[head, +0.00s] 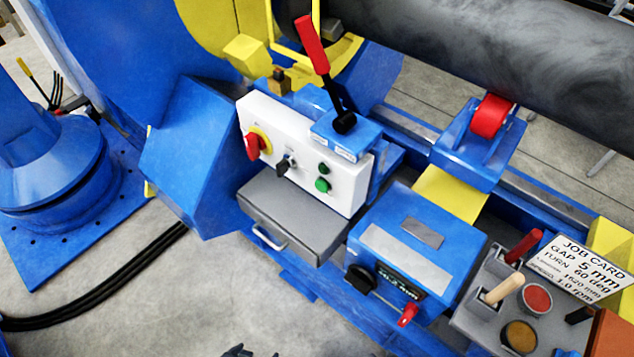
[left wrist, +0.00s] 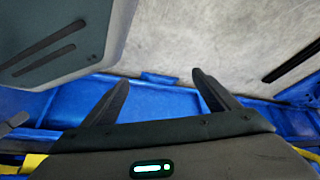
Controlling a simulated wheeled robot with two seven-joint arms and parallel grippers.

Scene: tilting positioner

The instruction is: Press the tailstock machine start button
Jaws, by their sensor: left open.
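A white control panel (head: 300,152) stands on the blue machine bed. It carries a red rotary switch (head: 256,143) on a yellow plate, a black selector (head: 285,164), a small dark green round part (head: 323,168) and a brighter green button (head: 322,185) below it. I cannot read the labels. My left gripper (head: 249,351) just shows at the bottom edge of the head view, well below the panel and apart from it. In the left wrist view my left gripper (left wrist: 160,92) has its two fingers spread with nothing between them. My right gripper is not seen.
A grey drawer box (head: 292,216) with a handle juts out under the panel. A red-handled lever (head: 313,45) rises behind it. A blue box (head: 418,243) with a knob and a tool tray (head: 478,318) stand to the right. Concrete floor is open at lower left.

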